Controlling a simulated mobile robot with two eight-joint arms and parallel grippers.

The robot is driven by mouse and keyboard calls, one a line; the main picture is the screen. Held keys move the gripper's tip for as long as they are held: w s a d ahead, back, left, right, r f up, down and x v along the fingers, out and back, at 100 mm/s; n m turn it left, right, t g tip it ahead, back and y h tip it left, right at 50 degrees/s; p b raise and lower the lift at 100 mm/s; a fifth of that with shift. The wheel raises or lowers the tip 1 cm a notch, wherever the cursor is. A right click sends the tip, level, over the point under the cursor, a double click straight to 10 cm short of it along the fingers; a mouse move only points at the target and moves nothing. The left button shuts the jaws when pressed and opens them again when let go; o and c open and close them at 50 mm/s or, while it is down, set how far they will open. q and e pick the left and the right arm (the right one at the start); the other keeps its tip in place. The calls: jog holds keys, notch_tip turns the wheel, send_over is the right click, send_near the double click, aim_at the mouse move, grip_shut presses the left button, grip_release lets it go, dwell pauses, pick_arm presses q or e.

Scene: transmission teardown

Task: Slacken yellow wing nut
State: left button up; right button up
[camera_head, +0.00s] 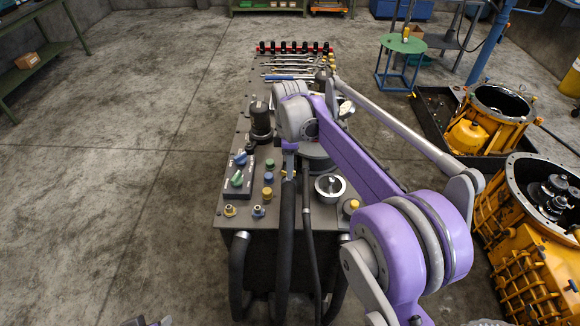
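A small yellow part (267,193) stands on the grey bench top at the front of a row with a blue and a green one. It is too small to tell whether it is the wing nut. Another yellow piece (351,206) sits near the bench's front right corner, partly covered by my arm. My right arm reaches in from the lower right, and its gripper (288,168) points down over the bench, just right of the row. Its fingers are small and dark, so their opening is unclear. My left gripper is out of view.
A dark block with blue (240,158) and green (237,179) winged parts lies left of the row. A black cylinder (261,121) stands behind, and a round silver part (330,186) sits right. Wrenches (290,68) lie at the far end. Orange housings (528,245) stand right.

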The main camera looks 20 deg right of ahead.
notch_tip(320, 180, up, 10)
jog(key=shift+p, duration=0.3)
jog(key=shift+f, duration=0.1)
jog(key=s+a+f+m+t, duration=0.2)
jog(key=s+f+m, duration=0.4)
jog(key=s, duration=0.6)
jog(key=s+a+f+m+t, duration=0.3)
jog(key=s+f+m, duration=0.4)
jog(key=s, duration=0.5)
jog(key=shift+s+a+f+t, duration=0.35)
jog(key=shift+a+f, duration=0.25)
jog(key=shift+a, duration=0.3)
